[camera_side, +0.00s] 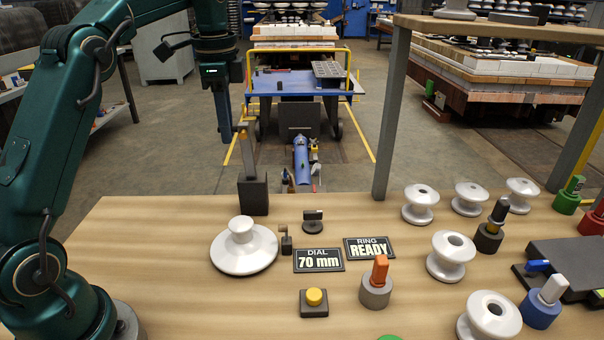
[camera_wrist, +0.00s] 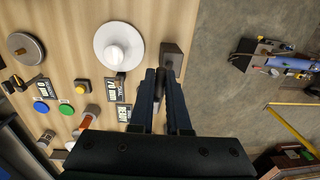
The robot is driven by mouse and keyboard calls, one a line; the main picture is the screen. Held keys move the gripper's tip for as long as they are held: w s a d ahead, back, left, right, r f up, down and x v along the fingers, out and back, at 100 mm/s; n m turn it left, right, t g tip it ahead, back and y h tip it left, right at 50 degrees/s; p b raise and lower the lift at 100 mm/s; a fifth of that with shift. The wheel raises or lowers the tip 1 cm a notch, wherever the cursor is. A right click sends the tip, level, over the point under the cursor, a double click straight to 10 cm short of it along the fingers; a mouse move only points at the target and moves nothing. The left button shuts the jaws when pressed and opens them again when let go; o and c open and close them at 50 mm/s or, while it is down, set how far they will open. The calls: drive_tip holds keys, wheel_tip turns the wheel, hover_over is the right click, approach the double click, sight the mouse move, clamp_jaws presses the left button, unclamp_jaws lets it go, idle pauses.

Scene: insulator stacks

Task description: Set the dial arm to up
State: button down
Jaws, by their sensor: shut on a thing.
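The dial arm (camera_side: 247,165) is a grey bar with a brownish edge, rising from a dark block (camera_side: 255,197) at the table's back edge. It stands nearly upright in the side view, leaning slightly left. My gripper (camera_side: 233,133) points down from above, with its fingers at the bar's top end. In the wrist view the fingers of my gripper (camera_wrist: 162,100) are on either side of a dark bar, and the block (camera_wrist: 171,58) lies just beyond. The exact contact is partly hidden. A sign (camera_side: 318,261) reads "DIAL 70 mm".
A white insulator (camera_side: 243,252) sits in front of the block, beside a small dark post (camera_side: 286,243). A "RING READY" sign (camera_side: 369,248), a yellow button (camera_side: 314,298) and an orange-handled tool (camera_side: 377,283) stand nearby. Several white insulators fill the right.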

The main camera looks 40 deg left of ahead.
drive_tip(key=shift+w+a, duration=0.45)
drive_tip(key=shift+a, duration=0.15)
drive_tip(key=shift+w, duration=0.1)
idle(0.3)
drive_tip(key=c, duration=0.9)
unclamp_jaws()
drive_tip(key=shift+r, duration=0.1)
drive_tip(key=shift+d, duration=0.1)
